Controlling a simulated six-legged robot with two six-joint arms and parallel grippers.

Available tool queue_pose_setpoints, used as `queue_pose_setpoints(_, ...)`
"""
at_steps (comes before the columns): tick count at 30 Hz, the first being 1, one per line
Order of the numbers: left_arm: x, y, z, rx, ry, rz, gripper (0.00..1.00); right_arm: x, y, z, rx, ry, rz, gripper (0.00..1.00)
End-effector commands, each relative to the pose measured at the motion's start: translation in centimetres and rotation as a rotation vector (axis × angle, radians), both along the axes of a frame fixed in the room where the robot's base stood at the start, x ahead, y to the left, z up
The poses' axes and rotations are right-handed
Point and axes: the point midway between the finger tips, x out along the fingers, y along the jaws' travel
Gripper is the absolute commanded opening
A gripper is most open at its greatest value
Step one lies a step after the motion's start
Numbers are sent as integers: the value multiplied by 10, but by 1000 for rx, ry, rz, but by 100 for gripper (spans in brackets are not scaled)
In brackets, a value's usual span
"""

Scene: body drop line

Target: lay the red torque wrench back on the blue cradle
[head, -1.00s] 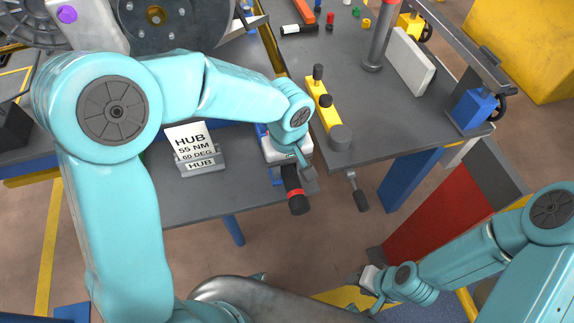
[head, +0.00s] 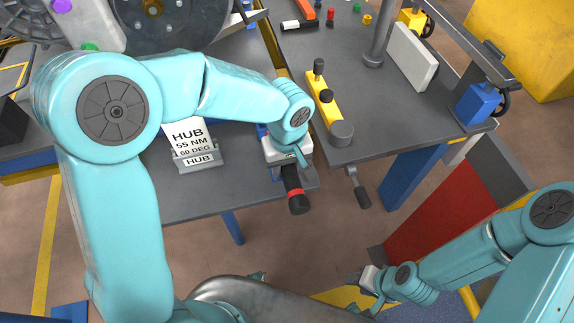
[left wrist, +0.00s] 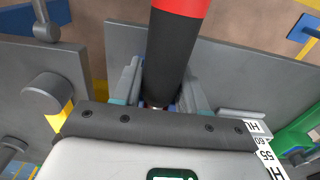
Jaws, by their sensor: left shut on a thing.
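The torque wrench (head: 295,196) shows as a black grip with a red band, pointing toward me past the front edge of the dark bench. My left gripper (head: 288,166) is shut on it. In the left wrist view the dark grip and red band (left wrist: 172,50) stand out between the fingers (left wrist: 166,98). Blue parts (head: 276,174) show beside and under the left gripper; they may be the blue cradle, mostly hidden. I cannot tell whether the wrench touches them. My right gripper (head: 368,285) hangs low, away from the bench; its jaw opening is unclear.
A HUB sign reading 55 NM, 60 DEG (head: 190,142) stands left of the wrench. To the right a second grey bench (head: 365,125) carries a yellow tool (head: 322,98), a post and a white block (head: 411,55). A crank handle (head: 359,188) sticks out below its edge.

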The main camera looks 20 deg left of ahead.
Motion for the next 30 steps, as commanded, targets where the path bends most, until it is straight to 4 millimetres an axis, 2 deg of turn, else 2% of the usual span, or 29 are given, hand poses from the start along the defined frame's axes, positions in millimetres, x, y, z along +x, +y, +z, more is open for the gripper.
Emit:
queue_pose_setpoints(6,0,0,-5,0,-1,0,0,0,0,-5,0,0,0,43)
queue_pose_setpoints(7,0,0,-4,0,-1,0,49,0,0,-4,0,0,0,43)
queue_pose_setpoints(9,0,0,-3,0,-1,0,72,0,0,-4,0,0,0,43)
queue_pose_setpoints(20,0,0,-2,-1,1,0,72,0,0,-2,0,0,0,43)
queue_pose_setpoints(30,0,0,27,0,0,0,72,0,0,19,0,0,0,43)
